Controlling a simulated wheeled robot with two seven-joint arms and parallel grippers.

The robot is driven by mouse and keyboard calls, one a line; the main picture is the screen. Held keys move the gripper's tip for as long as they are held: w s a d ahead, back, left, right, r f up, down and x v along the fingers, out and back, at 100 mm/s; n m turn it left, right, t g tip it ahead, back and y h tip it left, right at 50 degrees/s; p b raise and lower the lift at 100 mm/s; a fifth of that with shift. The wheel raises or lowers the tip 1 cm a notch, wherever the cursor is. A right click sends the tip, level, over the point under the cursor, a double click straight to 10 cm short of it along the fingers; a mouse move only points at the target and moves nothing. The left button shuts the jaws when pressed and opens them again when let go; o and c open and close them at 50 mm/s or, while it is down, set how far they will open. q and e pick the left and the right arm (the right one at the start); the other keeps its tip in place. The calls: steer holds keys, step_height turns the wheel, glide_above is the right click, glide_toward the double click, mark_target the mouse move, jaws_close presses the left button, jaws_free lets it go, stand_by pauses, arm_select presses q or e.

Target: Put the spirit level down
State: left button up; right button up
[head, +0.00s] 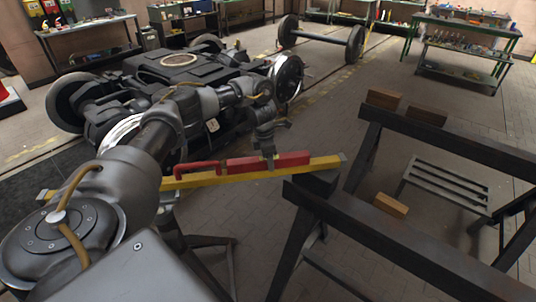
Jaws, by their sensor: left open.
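A red bar (293,159), which looks like the spirit level, lies along the top of a long yellow bar (318,165). From this angle I cannot tell exactly how the two touch. My left gripper (268,161) points down at the red bar with its jaws open, one finger showing in front of it. The yellow bar's right end, with a grey cap, is near the end of a dark trestle beam. My right gripper is out of view.
Dark trestles (400,237) with wooden blocks (391,205) stand at the right. A bogie (185,70) stands behind my arm and a wheelset (322,37) farther back. Green benches (463,45) line the back right. Floor between the wheelset and trestles is clear.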

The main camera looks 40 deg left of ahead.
arm_select(q)
step_height(320, 180, up, 13)
steer(key=s+p, duration=0.1)
steer(key=shift+a, duration=0.45)
steer(key=shift+d+f, duration=0.1)
steer(key=shift+f, duration=0.05)
